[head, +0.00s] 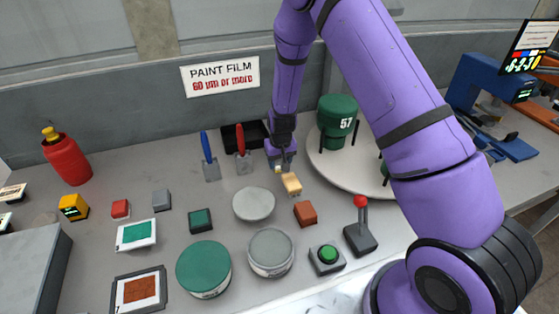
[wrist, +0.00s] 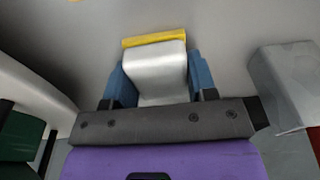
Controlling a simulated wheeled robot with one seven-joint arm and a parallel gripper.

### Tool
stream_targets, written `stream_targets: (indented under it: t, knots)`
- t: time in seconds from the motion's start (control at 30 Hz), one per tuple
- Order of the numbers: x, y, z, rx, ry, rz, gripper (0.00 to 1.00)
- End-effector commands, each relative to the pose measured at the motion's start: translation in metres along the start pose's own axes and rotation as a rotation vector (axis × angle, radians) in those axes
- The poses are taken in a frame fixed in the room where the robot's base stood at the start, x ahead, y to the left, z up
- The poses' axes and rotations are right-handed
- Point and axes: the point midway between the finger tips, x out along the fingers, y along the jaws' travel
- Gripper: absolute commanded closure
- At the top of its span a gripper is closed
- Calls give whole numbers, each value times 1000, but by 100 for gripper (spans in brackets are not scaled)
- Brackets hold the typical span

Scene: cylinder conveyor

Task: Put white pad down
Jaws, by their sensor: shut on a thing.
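The white pad (wrist: 157,72) is held between the two blue fingers of my gripper (wrist: 154,84) in the wrist view. A yellow strip (wrist: 154,39) shows at the pad's far edge; I cannot tell whether it is part of the pad. In the head view my gripper (head: 280,160) is low over the back middle of the table, between the red-handled scraper and the turntable. Its fingers largely hide the pad there. I cannot tell whether the pad touches the table.
A tan block (head: 291,185) lies just in front of my gripper. The red-handled scraper (head: 243,162) is to its left, and the round turntable (head: 322,166) with green cylinders (head: 337,115) to its right. A grey disc (head: 253,204) and red-brown block (head: 305,213) lie nearer.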

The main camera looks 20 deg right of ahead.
Motion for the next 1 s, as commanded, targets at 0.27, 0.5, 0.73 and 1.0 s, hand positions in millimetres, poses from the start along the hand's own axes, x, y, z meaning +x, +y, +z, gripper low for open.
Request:
stream_targets:
  t: [0.27, 0.5, 0.73, 1.0]
  knots:
    - [8, 0, 2, 0, -3, 1, 39]
    - [6, 0, 3, -1, -5, 1, 28]
    - [-26, 1, 1, -1, -1, 1, 22]
    - [-80, 0, 0, -1, 2, 0, 22]
